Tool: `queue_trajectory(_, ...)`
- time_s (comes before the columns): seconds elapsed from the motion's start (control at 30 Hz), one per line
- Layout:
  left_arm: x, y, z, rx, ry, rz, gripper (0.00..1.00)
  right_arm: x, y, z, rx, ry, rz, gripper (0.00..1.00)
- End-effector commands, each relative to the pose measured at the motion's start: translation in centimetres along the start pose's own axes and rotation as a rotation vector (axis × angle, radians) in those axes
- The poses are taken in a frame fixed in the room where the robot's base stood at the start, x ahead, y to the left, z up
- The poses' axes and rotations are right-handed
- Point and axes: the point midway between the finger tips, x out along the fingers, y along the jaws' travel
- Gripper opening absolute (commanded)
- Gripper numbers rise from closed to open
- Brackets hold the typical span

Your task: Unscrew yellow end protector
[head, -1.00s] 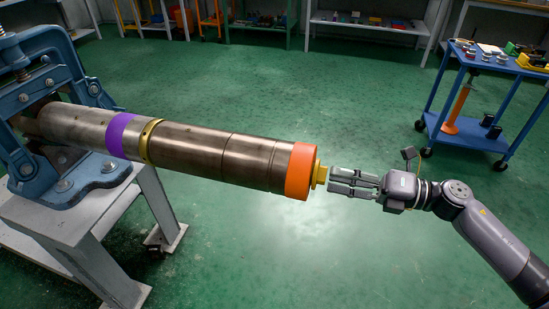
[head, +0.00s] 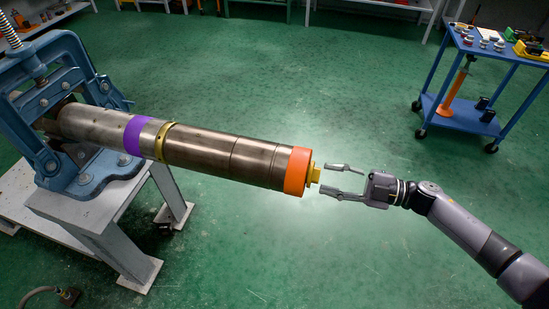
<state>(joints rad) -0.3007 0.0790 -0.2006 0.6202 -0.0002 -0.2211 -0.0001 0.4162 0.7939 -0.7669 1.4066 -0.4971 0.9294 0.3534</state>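A yellow end protector (head: 316,174) sits at the right end of the steel pipe (head: 210,150), just beyond an orange ring (head: 298,171). The pipe is held level in a blue vise (head: 60,85) at the left. It carries a purple band (head: 134,136) and a thin yellow ring (head: 165,142). My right gripper (head: 335,178) is open, its two fingers spread and pointing left at the protector. Its fingertips are close to the protector, with nothing between them. My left gripper is not in view.
The vise stands on a grey metal stand (head: 110,228). A blue cart (head: 497,52) with small tools and parts stands at the upper right. Shelves (head: 370,6) line the back. The green floor around the pipe's free end is clear.

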Motion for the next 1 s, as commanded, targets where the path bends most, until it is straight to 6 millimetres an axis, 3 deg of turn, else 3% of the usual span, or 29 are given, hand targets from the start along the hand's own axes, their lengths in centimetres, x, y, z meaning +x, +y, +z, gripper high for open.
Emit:
queue_trajectory(0.03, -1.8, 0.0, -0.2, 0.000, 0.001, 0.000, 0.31, 0.0, 0.8, -0.5, 0.089, -0.001, -0.001, 0.38)
queue_trajectory(0.3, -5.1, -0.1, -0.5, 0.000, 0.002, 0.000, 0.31, 0.0, 0.7, -0.3, 0.590, 0.008, -0.005, 0.38)
queue_trajectory(0.6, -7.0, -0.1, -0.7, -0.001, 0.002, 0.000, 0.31, 0.0, 0.4, 0.0, 1.056, 0.016, -0.009, 0.38)
queue_trajectory(0.83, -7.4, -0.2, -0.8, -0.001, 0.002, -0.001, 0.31, 0.0, 0.3, 0.0, 1.195, 0.018, -0.010, 0.38)
queue_trajectory(1.0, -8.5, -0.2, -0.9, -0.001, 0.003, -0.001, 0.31, 0.0, 0.4, 0.0, 1.453, 0.022, -0.013, 0.38)
